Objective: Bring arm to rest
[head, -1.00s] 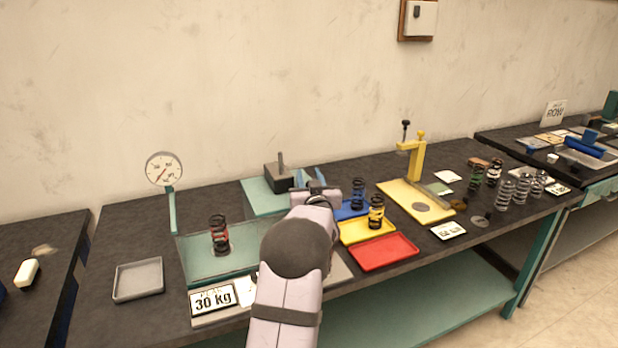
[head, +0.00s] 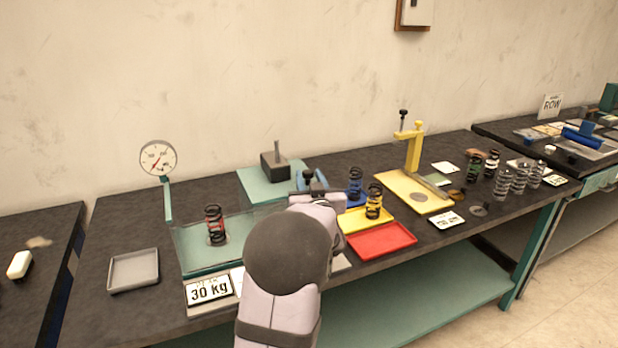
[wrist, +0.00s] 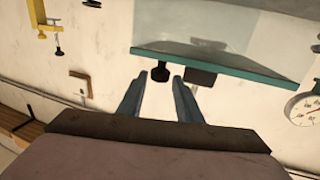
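My gripper (wrist: 157,88) shows in the wrist view as two blue fingers spread apart, with bare wall between them and nothing held. In the head view my gripper (head: 308,180) is in front of the wall side of the bench, past my forearm, which hides part of the bench. A teal-edged plate (wrist: 215,60) with dark parts beyond it hangs upside down in the wrist view, past the fingertips.
A red-ringed spring (head: 214,226) stands on a teal plate beside a dial gauge (head: 158,158). A grey tray (head: 133,270) sits at left. Right of my arm are a yellow tray (head: 352,226) with a spring, a red tray (head: 382,240) and a yellow press (head: 413,150).

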